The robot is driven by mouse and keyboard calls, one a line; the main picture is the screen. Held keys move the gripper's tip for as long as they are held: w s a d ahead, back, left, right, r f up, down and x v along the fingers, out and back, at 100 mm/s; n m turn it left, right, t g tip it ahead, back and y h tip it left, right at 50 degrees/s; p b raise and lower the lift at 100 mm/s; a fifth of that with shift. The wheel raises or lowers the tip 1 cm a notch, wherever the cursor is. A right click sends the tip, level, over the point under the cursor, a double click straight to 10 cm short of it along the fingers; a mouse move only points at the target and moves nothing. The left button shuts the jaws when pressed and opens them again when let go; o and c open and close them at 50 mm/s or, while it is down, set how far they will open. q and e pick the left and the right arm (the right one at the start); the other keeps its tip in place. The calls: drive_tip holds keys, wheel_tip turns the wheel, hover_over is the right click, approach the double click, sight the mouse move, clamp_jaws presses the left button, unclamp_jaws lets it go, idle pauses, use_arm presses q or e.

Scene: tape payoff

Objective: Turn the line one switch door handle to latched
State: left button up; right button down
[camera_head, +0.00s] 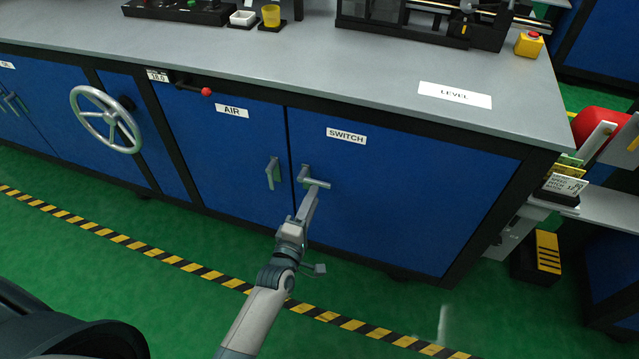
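The switch door (410,185) is a blue cabinet panel, shut, with a white label reading SWITCH (346,136). My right gripper is not in view.
The AIR door (215,160) to the left has its own handle (272,173), hanging downward. A handwheel (106,119) and a red-knobbed lever (206,91) are farther left. The grey worktop (330,65) overhangs the doors. Green floor in front is clear, with striped tape (180,262).

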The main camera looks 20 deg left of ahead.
sight(319, 185)
use_arm(q)
drive_tip(key=w, duration=0.6)
drive_tip(key=shift+w+d, duration=0.1)
drive_tip(key=shift+w, duration=0.2)
clamp_jaws()
